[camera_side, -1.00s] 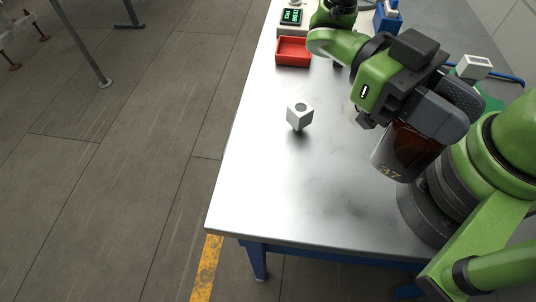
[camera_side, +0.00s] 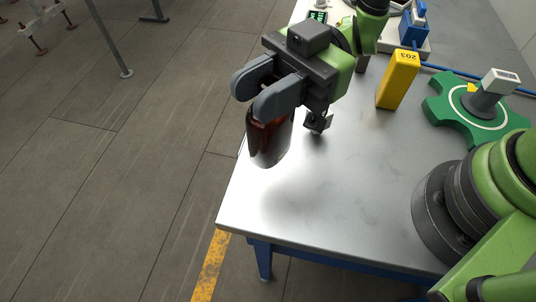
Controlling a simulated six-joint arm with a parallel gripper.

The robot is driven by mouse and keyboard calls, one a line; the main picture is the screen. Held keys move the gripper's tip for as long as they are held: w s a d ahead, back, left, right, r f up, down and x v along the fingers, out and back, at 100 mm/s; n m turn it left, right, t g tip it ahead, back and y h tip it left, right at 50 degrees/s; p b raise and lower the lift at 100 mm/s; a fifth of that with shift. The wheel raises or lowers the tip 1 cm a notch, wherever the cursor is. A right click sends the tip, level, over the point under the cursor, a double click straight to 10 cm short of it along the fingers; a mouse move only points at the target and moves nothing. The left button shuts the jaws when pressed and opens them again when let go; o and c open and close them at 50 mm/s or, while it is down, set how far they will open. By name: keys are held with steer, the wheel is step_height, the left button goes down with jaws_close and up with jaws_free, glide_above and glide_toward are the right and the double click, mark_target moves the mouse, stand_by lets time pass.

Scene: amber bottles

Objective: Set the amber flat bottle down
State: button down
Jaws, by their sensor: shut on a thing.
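The amber flat bottle (camera_side: 270,142) hangs from my gripper (camera_side: 263,92) near the left edge of the metal table (camera_side: 330,205). My gripper is shut on its upper part, with two grey fingers around it. The bottle is dark red-brown, roughly upright with a slight tilt. Its base looks to be above the table, but the exact gap cannot be told. The number seen on it earlier is not visible now.
A yellow block (camera_side: 398,82) marked 203 stands right of my gripper. A green lobed fixture (camera_side: 445,107) with a grey post is farther right. Blue and white equipment (camera_side: 412,30) stands at the back. The table front is clear; its left edge is close to the bottle.

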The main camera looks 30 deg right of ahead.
mark_target(251, 148)
step_height(251, 148, down, 8)
steer(key=shift+f, duration=0.1)
stand_by(0.4)
steer(key=shift+f, duration=0.1)
steer(key=c, duration=0.9)
jaws_free()
steer(key=shift+o, duration=0.2)
steer(key=w+d, duration=0.1)
steer(key=d, duration=0.6)
steer(key=shift+d, duration=0.25)
